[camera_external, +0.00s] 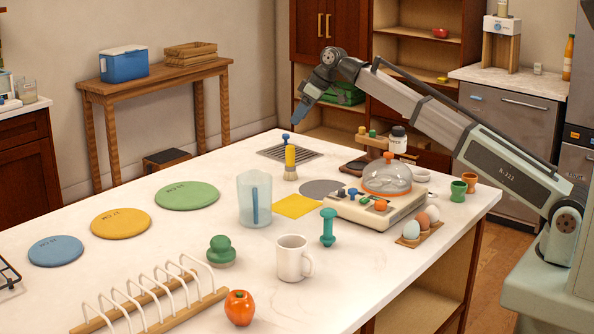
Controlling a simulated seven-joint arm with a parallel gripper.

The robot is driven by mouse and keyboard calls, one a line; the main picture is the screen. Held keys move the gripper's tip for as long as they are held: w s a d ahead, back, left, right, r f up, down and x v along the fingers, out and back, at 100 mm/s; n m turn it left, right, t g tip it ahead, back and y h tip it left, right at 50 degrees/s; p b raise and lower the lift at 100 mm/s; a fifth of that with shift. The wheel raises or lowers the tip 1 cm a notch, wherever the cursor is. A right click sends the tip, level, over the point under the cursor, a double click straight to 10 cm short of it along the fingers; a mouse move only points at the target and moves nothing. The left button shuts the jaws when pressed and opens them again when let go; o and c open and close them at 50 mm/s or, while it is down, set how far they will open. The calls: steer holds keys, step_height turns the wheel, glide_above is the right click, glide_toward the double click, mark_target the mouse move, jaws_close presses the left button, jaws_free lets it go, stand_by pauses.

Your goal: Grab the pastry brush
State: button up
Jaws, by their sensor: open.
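The pastry brush (290,163) has a yellow handle and a short tan bristle end. It stands upright on the white counter, bristles down, in front of a dark slatted grate. My gripper (302,111) has blue fingers and hangs in the air, above and slightly right of the brush in the picture. It is open, empty and apart from the brush. The gap between the fingers is hard to make out from this angle.
A grate (290,153) with a small blue knob lies behind the brush. A clear pitcher (254,199), a yellow square mat (297,206), a grey disc (321,188) and an egg cooker (387,196) stand nearer. Left of the brush, the counter (235,170) is clear.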

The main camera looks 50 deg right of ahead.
steer(key=s+a+n+g, duration=0.1)
steer(key=s+n+g, duration=0.1)
steer(key=n, duration=0.3)
glide_toward(288, 166)
steer(key=shift+y, duration=0.4)
steer(key=x, duration=0.5)
steer(key=w+d+x, duration=0.1)
steer(key=x, duration=0.2)
steer(key=shift+f, duration=0.1)
steer(key=shift+c, duration=0.3)
steer(key=c, duration=1.1)
